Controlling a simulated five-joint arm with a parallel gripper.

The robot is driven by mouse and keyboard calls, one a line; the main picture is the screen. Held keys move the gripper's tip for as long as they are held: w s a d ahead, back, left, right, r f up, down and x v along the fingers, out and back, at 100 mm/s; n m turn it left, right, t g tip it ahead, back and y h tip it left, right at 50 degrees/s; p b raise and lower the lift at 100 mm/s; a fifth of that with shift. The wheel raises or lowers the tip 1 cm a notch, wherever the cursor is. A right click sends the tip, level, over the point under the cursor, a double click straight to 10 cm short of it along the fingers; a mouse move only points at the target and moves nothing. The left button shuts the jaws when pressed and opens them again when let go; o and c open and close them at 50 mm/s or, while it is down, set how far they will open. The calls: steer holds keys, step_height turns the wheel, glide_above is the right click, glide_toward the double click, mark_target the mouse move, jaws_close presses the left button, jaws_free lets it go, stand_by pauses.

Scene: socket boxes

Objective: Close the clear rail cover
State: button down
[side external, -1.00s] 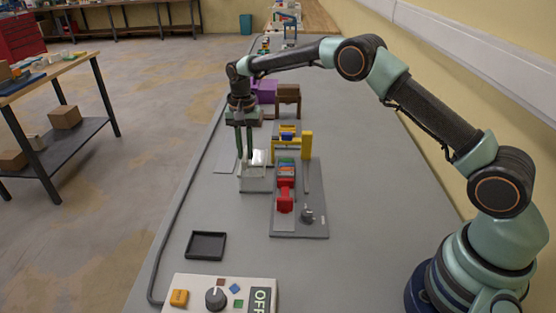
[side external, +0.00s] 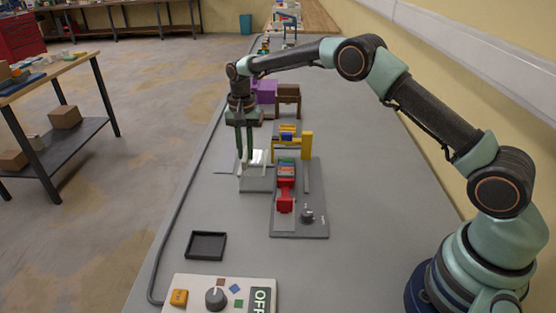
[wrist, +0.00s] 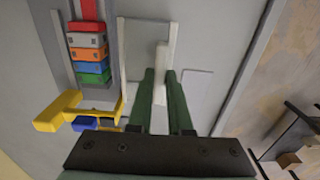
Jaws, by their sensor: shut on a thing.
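The clear rail cover (side external: 257,157) is a see-through panel with pale edges, over a flat grey base left of the block rack in the side view. In the wrist view a white upright handle (wrist: 161,62) stands between two pale rails (wrist: 118,60). My gripper (side external: 245,158) points down, its long dark green fingers shut on the white handle. The fingers also show in the wrist view (wrist: 160,75), one on each side of it. The clear panel's exact edges are hard to make out.
Right of the cover is a grey board (side external: 300,228) with a red piece (side external: 285,195), coloured blocks (wrist: 90,54) and a yellow bracket (side external: 308,150). A black tray (side external: 206,245) and a control box (side external: 190,297) are nearer. Bench between tray and cover is clear.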

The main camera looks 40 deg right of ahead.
steer(key=shift+s+d, duration=3.15)
steer(key=shift+d, duration=0.15)
steer(key=c, duration=0.8)
jaws_free()
steer(key=shift+c, duration=0.2)
steer(key=shift+a, duration=0.1)
steer(key=shift+r, duration=0.2)
step_height(320, 180, up, 12)
steer(key=shift+f, duration=0.15)
